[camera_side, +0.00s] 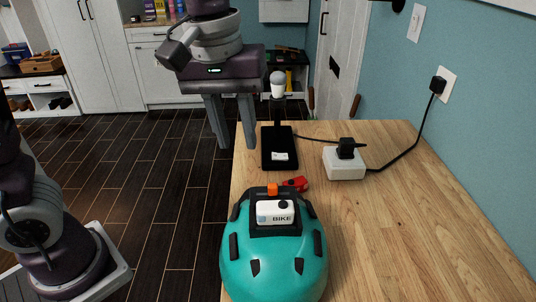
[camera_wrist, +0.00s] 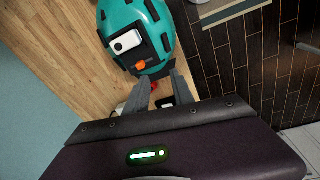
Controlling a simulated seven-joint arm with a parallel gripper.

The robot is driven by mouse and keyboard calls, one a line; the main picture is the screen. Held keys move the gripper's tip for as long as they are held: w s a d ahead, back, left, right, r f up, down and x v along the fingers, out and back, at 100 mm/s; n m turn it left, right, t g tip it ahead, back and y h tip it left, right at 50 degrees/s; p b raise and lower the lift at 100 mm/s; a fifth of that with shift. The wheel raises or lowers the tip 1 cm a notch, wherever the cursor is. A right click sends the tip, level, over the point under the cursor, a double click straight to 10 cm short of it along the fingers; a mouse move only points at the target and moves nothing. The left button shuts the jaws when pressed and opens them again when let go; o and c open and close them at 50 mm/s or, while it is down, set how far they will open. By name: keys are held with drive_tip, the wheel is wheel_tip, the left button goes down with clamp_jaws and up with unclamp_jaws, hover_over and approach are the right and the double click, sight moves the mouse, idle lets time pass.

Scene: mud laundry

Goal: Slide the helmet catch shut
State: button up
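A teal helmet (camera_side: 275,262) lies on the wooden counter, and it also shows in the wrist view (camera_wrist: 157,22). A black mount on it holds a white unit (camera_side: 276,212) marked "BIKE", seen too in the wrist view (camera_wrist: 126,42). A small orange catch (camera_side: 272,189) sits at the unit's far end; in the wrist view the catch (camera_wrist: 141,66) is just beyond my left fingertip. Whether it is slid fully across cannot be told. My gripper (camera_side: 236,145) is open and empty, pointing down near the counter's left edge, apart from the helmet; its fingers show in the wrist view (camera_wrist: 160,78).
A small red item (camera_side: 295,184) lies just behind the helmet. A black stand (camera_side: 280,140) with a white-topped post is farther back. A white power block (camera_side: 344,163) with a plug and cable is right of it. The counter's right front is clear.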

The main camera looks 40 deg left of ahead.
drive_tip(key=n+g, duration=0.1)
drive_tip(key=n, duration=0.1)
hover_over(273, 185)
wheel_tip(273, 185, down, 4)
drive_tip(key=shift+r, duration=0.15)
wheel_tip(273, 185, down, 5)
drive_tip(key=shift+f, duration=0.2)
drive_tip(key=r, duration=0.1)
drive_tip(key=w+d+r, duration=0.1)
drive_tip(key=shift+r, duration=0.3)
drive_tip(key=shift+s+a, duration=0.6)
drive_tip(key=shift+a, duration=0.05)
drive_tip(key=shift+w+d+f, duration=0.1)
drive_tip(key=shift+f, duration=1.35)
clamp_jaws()
